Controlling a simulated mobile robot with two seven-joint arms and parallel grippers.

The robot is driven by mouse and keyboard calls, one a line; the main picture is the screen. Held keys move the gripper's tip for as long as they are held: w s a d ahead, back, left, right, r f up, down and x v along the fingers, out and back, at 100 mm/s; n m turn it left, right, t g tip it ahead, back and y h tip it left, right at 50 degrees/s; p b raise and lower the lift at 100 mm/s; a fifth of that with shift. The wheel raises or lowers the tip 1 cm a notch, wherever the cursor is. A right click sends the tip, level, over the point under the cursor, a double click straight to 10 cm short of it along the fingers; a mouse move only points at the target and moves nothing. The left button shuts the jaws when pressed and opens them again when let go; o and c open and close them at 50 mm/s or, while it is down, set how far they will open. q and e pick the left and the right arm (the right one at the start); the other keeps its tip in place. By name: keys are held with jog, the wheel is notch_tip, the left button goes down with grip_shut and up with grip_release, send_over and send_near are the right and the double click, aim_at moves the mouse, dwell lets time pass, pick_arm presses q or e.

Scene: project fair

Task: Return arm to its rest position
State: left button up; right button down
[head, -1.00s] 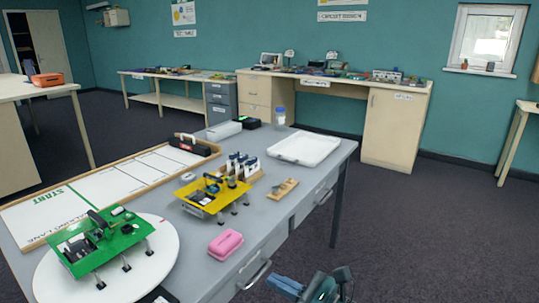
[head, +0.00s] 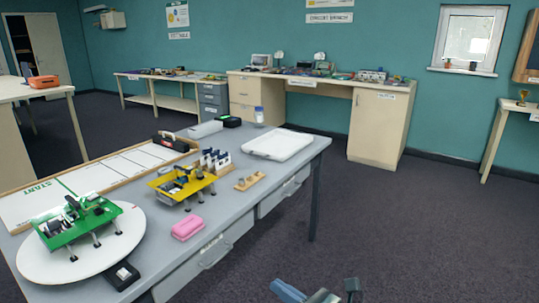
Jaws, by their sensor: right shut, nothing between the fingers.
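My right gripper (head: 318,294) shows at the bottom edge of the head view, right of the grey table (head: 224,230) and over the dark floor. Only its upper part is in frame, and the rest is cut off by the picture's edge. It is shut and empty, apart from everything on the table. My left gripper is not in view.
The table holds a green board (head: 82,226) on a white disc (head: 60,268), a yellow board (head: 180,184), a pink case (head: 187,229) and a white tray (head: 276,143). A black item (head: 123,275) lies beside the disc. The floor (head: 420,230) at right is clear.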

pick_arm(q)
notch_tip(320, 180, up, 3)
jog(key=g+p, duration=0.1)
jog(key=p, duration=0.5)
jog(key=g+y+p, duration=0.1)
jog(key=p, duration=0.6)
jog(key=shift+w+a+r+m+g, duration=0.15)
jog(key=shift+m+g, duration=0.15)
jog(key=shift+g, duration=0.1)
pick_arm(e)
jog(key=s+d+n+h, duration=0.3)
jog(key=s+n, duration=0.3)
jog(key=n, duration=0.5)
jog(key=s+d+f+n+g+h, duration=0.1)
jog(key=s+d+n+h, duration=0.3)
jog(key=n, duration=0.7)
jog(key=s+d+n+h, duration=0.4)
jog(key=s+n, duration=0.4)
jog(key=n, duration=0.3)
jog(key=shift+f, duration=0.4)
